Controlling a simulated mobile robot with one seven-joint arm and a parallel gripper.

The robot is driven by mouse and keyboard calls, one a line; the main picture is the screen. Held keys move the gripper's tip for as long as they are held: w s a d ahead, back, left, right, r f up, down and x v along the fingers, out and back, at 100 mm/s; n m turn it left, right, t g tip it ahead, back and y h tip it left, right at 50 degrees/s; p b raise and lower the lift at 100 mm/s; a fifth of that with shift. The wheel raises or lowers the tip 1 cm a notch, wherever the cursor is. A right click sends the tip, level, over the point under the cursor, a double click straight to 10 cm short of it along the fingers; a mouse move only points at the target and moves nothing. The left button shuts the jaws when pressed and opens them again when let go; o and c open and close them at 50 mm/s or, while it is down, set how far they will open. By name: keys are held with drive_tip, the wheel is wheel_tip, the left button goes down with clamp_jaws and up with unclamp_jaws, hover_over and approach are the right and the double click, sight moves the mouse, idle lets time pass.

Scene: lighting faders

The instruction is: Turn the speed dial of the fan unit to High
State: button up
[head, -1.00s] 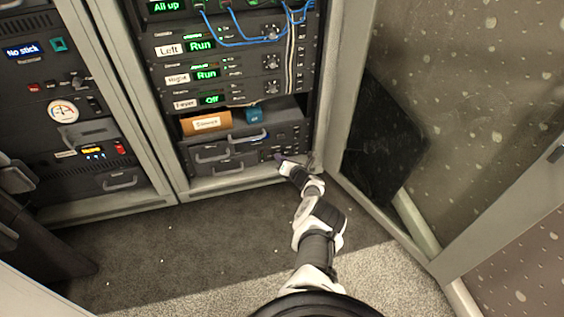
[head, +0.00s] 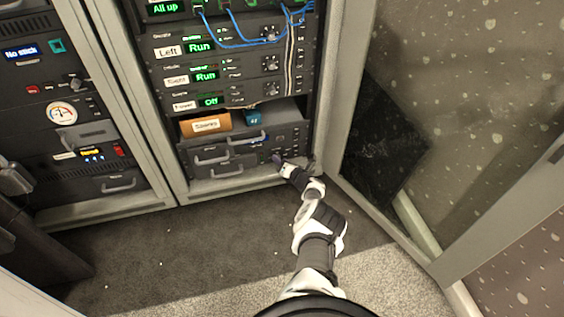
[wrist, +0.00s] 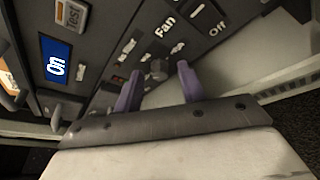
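The fan unit's panel (wrist: 134,46) fills the upper part of the wrist view, with a "Fan" label, an "Off" label and small white marks. A small grey dial (wrist: 158,69) sits on it below the "Fan" label; I cannot read its setting. My gripper (wrist: 158,77) is open, with one purple finger on each side of the dial. I cannot tell whether either finger touches it. In the head view my gripper (head: 278,160) is at the lower right of the rack, in front of the dark panel (head: 288,138), and hides the dial.
Drawers with handles (head: 228,168) are left of my gripper in the rack. An open cabinet door (head: 480,100) stands to the right. Blue cables (head: 236,40) hang higher up.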

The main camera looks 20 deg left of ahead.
drive_tip(key=shift+r, duration=0.1)
drive_tip(key=shift+s+d+r+p, duration=0.3)
drive_tip(key=shift+s+d+p, duration=0.15)
drive_tip(key=shift+p, duration=0.5)
drive_tip(key=p+v, duration=1.1)
drive_tip(key=v, duration=0.1)
drive_tip(key=shift+s+d, duration=0.2)
drive_tip(key=shift+f, duration=0.15)
